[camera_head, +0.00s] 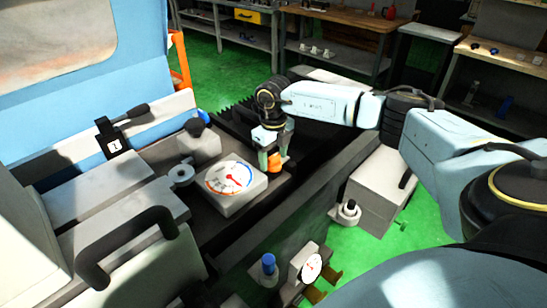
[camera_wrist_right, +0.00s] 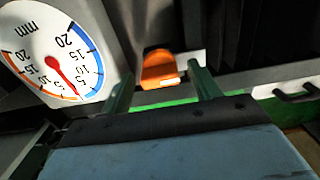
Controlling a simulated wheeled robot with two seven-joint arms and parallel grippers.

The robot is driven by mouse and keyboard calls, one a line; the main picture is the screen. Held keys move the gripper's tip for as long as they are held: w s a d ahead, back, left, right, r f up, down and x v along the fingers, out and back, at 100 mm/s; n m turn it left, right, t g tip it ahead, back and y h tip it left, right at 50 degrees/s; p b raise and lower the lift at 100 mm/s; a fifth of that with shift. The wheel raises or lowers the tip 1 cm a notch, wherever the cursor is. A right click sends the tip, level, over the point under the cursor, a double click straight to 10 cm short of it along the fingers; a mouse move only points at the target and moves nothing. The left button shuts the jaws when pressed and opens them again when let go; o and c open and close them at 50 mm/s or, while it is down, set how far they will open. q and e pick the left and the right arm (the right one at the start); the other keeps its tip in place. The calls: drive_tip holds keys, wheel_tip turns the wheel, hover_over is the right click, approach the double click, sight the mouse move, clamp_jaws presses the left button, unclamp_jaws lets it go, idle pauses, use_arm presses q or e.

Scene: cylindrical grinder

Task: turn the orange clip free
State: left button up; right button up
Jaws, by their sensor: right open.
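The orange clip (camera_head: 275,161) sits on the grinder bed just right of the round dial. In the right wrist view the orange clip (camera_wrist_right: 160,68) is a rounded piece with a pale spot at its lower edge. My right gripper (camera_head: 274,158) points down at the clip. In the right wrist view its two green fingers (camera_wrist_right: 162,80) are apart, one on each side of the clip, with visible gaps. I cannot tell whether either finger touches it. My left gripper is not in view.
The dial box (camera_head: 236,186) with a red needle stands close left of the clip; its face (camera_wrist_right: 50,55) also shows in the wrist view. A black curved handle (camera_head: 125,240) is at the lower left. A grey box (camera_head: 377,190) stands right of the bed. Benches line the back.

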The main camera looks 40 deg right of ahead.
drive_tip(key=shift+f, duration=0.4)
drive_tip(key=shift+c, duration=0.4)
drive_tip(key=c, duration=0.9)
